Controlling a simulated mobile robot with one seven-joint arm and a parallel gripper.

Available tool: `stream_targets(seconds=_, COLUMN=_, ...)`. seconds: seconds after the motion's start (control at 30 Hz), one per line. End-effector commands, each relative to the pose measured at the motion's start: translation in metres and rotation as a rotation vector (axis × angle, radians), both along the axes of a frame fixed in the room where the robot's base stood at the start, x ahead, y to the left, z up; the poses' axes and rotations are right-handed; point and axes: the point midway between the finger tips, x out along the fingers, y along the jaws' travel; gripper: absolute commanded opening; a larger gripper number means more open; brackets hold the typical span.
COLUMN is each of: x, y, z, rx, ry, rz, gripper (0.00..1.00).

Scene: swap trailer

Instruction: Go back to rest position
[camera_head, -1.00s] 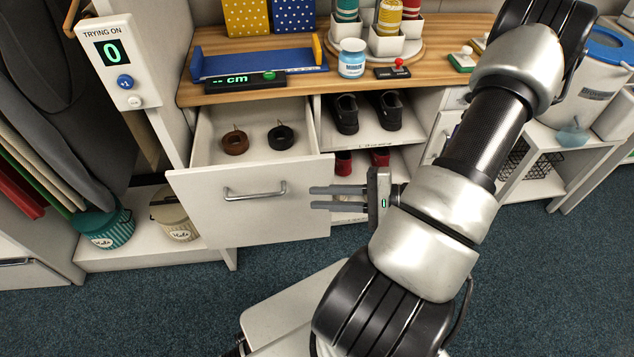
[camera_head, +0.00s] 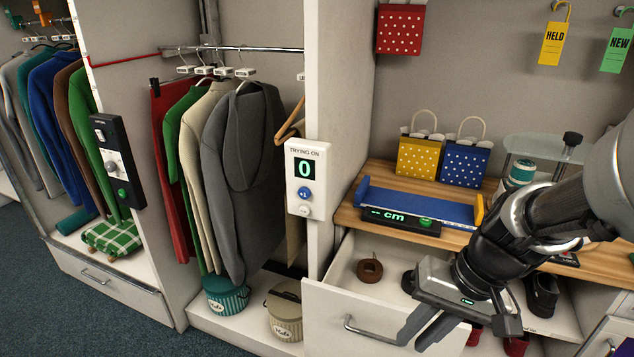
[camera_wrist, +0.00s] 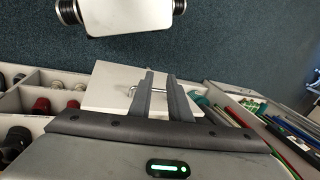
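My gripper (camera_head: 432,330) is at the lower right of the head view, in front of the open drawer. Its two fingers point down and to the left, with a gap between them and nothing held. In the wrist view my gripper (camera_wrist: 160,82) shows its two fingers apart, with the white drawer front (camera_wrist: 112,88) and its handle beyond them. The drawer (camera_head: 330,300) stands pulled out, with a brown ring-shaped item (camera_head: 370,270) inside. My arm hides the right part of the drawer. I cannot tell whether the fingers touch the drawer front.
A hanging rail of clothes (camera_head: 240,160) and a counter unit (camera_head: 304,180) reading 0 stand to the left. A blue measuring tray (camera_head: 425,205) and gift bags (camera_head: 420,158) are on the wooden counter (camera_head: 350,215). Bins (camera_head: 285,315) stand below. Floor at lower left is clear.

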Motion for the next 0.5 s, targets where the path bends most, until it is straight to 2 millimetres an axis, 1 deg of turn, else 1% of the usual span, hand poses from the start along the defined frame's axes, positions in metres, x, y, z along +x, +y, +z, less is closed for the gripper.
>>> stream_targets(seconds=0.03, x=0.003, y=0.006, z=0.016, rx=-0.053, ry=-0.066, rz=0.043, gripper=0.17)
stream_targets(seconds=0.07, x=0.005, y=0.007, z=0.023, rx=-0.078, ry=-0.103, rz=0.052, gripper=0.17)
stream_targets(seconds=0.13, x=0.009, y=0.011, z=0.041, rx=-0.128, ry=-0.178, rz=0.078, gripper=0.17)
stream_targets(seconds=0.2, x=0.001, y=0.015, z=0.055, rx=-0.172, ry=-0.212, rz=0.097, gripper=0.17)
stream_targets(seconds=0.5, x=-0.022, y=0.023, z=0.099, rx=-0.322, ry=-0.373, rz=0.130, gripper=0.17)
